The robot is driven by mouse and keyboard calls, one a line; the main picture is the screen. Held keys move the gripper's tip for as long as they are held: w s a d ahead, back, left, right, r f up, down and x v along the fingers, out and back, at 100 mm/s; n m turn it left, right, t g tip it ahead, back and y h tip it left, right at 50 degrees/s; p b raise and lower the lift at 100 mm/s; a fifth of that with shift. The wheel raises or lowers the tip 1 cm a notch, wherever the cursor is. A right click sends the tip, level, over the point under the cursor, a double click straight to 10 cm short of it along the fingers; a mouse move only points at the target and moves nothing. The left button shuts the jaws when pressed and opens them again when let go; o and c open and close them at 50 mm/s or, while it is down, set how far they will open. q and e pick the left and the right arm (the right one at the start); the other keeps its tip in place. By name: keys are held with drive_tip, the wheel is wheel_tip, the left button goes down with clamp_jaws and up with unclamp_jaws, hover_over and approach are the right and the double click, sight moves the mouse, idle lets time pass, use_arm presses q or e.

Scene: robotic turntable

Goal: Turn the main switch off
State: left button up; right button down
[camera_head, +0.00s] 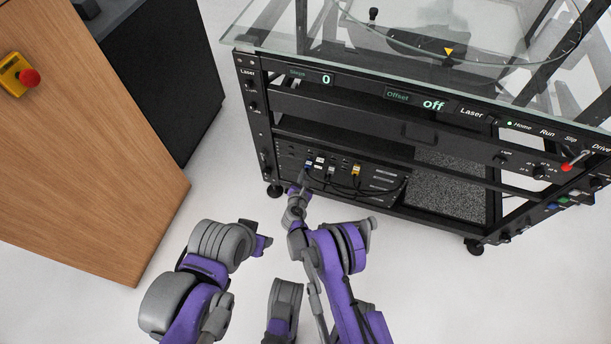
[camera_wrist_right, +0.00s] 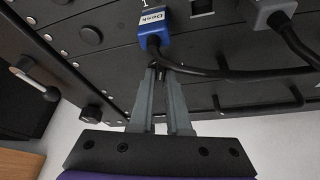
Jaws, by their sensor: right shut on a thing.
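A switch with a red-tipped handle (camera_head: 567,167) stands at the right of the turntable rack's (camera_head: 350,85) front; I cannot read a label naming it the main switch. My right gripper (camera_head: 303,180) is low at the rack's lower left panel, far from that handle. In the right wrist view its fingers (camera_wrist_right: 158,68) are closed together at the rear end of a blue plug (camera_wrist_right: 154,30) marked Desk, where its black cable leaves. The plug sits against the dark panel.
A grey plug (camera_wrist_right: 270,12) and a yellow plug (camera_head: 356,170) are beside the blue one, with loose black cables. A wooden desk (camera_head: 90,170) with a red button (camera_head: 29,77) stands left. A glass top covers the rack. Pale floor is clear in front.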

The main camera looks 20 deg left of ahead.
drive_tip(key=shift+w+a+r+n+h, duration=0.1)
drive_tip(key=shift+a+n+h, duration=0.05)
drive_tip(key=shift+n+h, duration=0.95)
drive_tip(key=shift+n, duration=0.3)
drive_tip(key=c, duration=0.9)
unclamp_jaws()
drive_tip(key=p+v, duration=0.2)
drive_tip(key=v, duration=0.8)
drive_tip(key=shift+s+r, duration=0.25)
drive_tip(key=shift+s, duration=0.1)
